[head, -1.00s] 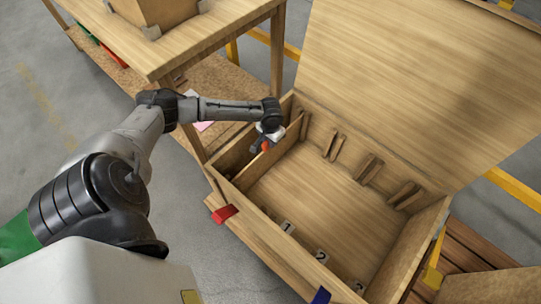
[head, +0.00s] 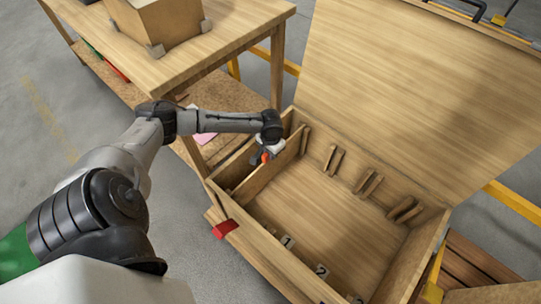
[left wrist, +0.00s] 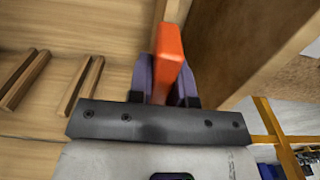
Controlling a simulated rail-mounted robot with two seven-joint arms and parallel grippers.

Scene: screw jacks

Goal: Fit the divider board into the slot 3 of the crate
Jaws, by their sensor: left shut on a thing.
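The open wooden crate (head: 428,262) has number plates 1, 2 and 3 on its near wall and pairs of wooden rails on its far wall. The rail pair (head: 405,210) furthest right appears to belong to slot 3, whose plate is cut off at the bottom edge. The divider board (head: 252,185) stands near the crate's left end. My left gripper (head: 266,156) is over its top edge. In the left wrist view its purple fingers (left wrist: 166,80) are shut on the board's orange grip (left wrist: 168,55). My right gripper is not in view.
The crate lid (head: 400,90) stands open behind. A wooden workbench (head: 220,40) with a box (head: 160,25) on it is at the upper left. A red block (head: 225,229) sits on the crate's near left edge. The crate floor right of the board is clear.

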